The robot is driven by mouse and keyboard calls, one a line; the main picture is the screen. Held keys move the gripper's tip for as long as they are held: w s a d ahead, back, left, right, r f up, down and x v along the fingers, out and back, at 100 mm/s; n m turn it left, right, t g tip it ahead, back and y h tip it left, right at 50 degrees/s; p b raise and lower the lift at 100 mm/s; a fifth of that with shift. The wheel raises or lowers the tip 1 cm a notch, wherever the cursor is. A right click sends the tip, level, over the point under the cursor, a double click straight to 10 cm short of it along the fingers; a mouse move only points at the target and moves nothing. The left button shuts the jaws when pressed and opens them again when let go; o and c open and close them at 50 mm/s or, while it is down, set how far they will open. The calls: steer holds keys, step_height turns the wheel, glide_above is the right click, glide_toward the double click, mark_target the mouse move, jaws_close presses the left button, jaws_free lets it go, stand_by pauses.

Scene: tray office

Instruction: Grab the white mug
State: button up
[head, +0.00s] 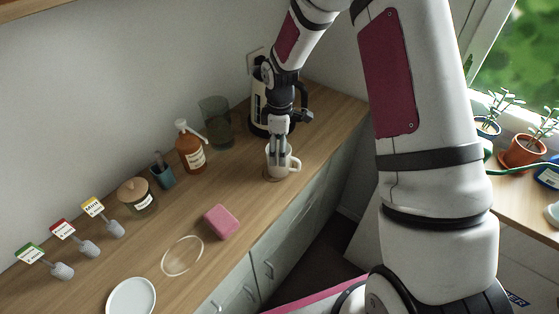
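The white mug (279,171) stands upright on the wooden counter, right of the middle of its length, with its handle to the right. My gripper (277,158) points straight down at the mug from above. Its fingers overlap the mug's opening and upper wall in the head view. I cannot tell whether the fingers are inside the mug, astride its wall or just in front of it. The gap between the fingertips is too small to read, so open or shut is unclear.
A dark glass vase (215,118), an amber pump bottle (190,150) and a lidded jar (137,196) line the wall. A pink sponge (221,222), glass dish (182,257) and white plate (132,297) lie nearer.

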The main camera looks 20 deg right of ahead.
steer(key=shift+f+p, duration=0.7)
steer(key=shift+f, duration=2.75)
steer(key=c, duration=1.3)
